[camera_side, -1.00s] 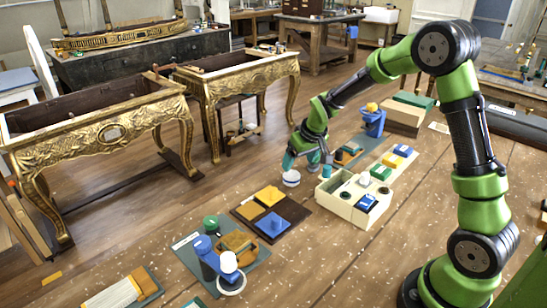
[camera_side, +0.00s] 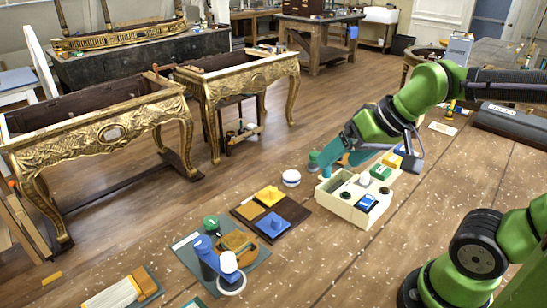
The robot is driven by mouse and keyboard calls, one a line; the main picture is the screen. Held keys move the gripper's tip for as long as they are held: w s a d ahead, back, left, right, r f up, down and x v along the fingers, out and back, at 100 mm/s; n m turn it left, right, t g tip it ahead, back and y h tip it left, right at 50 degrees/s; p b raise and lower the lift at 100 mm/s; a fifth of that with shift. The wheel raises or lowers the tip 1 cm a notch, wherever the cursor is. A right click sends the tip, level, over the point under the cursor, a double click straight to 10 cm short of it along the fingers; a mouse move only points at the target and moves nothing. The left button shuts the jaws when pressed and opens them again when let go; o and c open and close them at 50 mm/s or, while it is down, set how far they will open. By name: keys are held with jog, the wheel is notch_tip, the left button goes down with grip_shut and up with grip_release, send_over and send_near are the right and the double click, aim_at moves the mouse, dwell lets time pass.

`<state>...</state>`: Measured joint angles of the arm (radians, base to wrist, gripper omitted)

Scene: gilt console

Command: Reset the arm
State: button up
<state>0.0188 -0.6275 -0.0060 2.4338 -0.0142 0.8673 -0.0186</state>
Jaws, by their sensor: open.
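My green arm (camera_side: 405,105) bends over the right half of the work surface. My gripper (camera_side: 340,167), with teal fingers, is open above the far edge of a cream compartment box (camera_side: 345,209). Nothing shows between the fingers. My wrist and gripper hide part of the surface behind the box. The box holds small green, blue and dark pieces. A white round pot (camera_side: 291,178) stands just left of it, apart from the gripper.
A brown square tray (camera_side: 294,211) holds yellow and blue pieces. A grey mat (camera_side: 187,252) carries a blue bottle (camera_side: 206,256) and white and green pots. Brushes (camera_side: 115,295) lie front left. Gilt consoles (camera_side: 110,125) stand beyond. The front middle surface is clear.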

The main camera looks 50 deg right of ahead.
jog(key=s, duration=0.1)
jog(key=s+a, duration=0.1)
jog(key=shift+s, duration=0.3)
